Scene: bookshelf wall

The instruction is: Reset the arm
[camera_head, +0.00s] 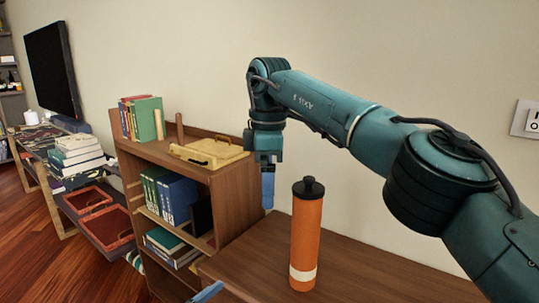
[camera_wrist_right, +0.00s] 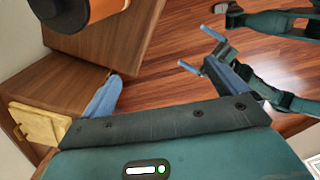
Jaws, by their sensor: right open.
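My right arm comes in from the right in the head view. Its gripper (camera_head: 267,188) hangs pointing down, with blue fingers, between the bookshelf and the orange bottle. In the right wrist view the right gripper's (camera_wrist_right: 162,75) blue fingers stand wide apart with nothing between them. The orange bottle (camera_head: 306,235) with a black cap stands upright on the wooden cabinet top, apart from the gripper; part of the bottle (camera_wrist_right: 92,12) shows in the wrist view. My left gripper (camera_wrist_right: 201,48) shows in the wrist view, its blue fingers apart and empty.
The wooden bookshelf (camera_head: 235,192) holds books and a pale tray (camera_head: 210,150) on top, close left of the right gripper. The cabinet top (camera_head: 365,278) is otherwise clear. A low table with stacked books (camera_head: 77,155) and a television (camera_head: 52,70) are at far left.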

